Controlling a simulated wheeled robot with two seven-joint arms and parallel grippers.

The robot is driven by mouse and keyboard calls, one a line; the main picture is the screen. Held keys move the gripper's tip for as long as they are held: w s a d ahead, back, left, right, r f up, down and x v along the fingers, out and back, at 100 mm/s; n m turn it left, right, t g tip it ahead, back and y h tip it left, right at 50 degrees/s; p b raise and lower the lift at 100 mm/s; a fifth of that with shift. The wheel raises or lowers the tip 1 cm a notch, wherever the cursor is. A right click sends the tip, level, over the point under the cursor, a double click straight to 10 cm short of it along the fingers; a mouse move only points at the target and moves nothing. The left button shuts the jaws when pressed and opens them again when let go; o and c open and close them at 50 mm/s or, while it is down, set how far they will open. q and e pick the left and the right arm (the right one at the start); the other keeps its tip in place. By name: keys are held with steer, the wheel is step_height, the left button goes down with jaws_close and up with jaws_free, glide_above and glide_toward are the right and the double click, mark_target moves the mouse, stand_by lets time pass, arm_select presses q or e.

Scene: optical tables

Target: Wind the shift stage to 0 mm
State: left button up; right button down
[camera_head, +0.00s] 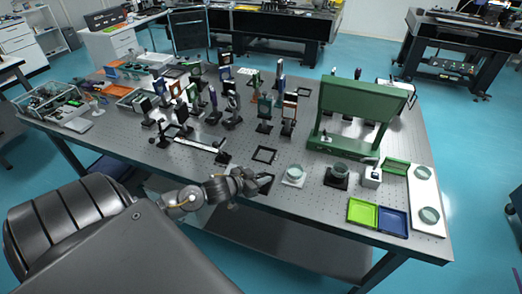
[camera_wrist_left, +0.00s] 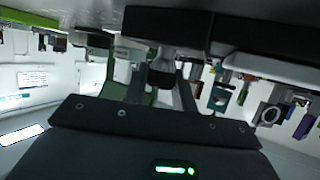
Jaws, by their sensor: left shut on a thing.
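A low black stage (camera_head: 266,184), which looks like the shift stage, sits at the table's front edge in the head view. In the left wrist view a dark block (camera_wrist_left: 165,24), probably the same stage, spans the top of the tilted picture. My left gripper (camera_head: 254,184) reaches the stage from the left. In the wrist view its fingers (camera_wrist_left: 162,82) are shut on a small dark knob (camera_wrist_left: 162,74) by a pale mount. The fingers partly hide the knob. No scale or reading of the stage is legible. My right gripper is not in view.
The optical table (camera_head: 231,176) bears several mounted optics behind the gripper. A black square frame (camera_head: 265,155) and a white round dish (camera_head: 294,173) stand nearby. A green frame (camera_head: 360,100), a green tray (camera_head: 362,213) and a blue tray (camera_head: 393,221) are to the right.

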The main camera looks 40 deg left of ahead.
arm_select(q)
steer(key=shift+r+n+y+p, duration=0.1)
steer(key=shift+n+y+p, duration=0.35)
steer(key=shift+n+y, duration=0.3)
steer(key=o, duration=1)
steer(key=shift+s, duration=0.35)
steer(key=b+v, duration=0.2)
steer(key=v, duration=0.8)
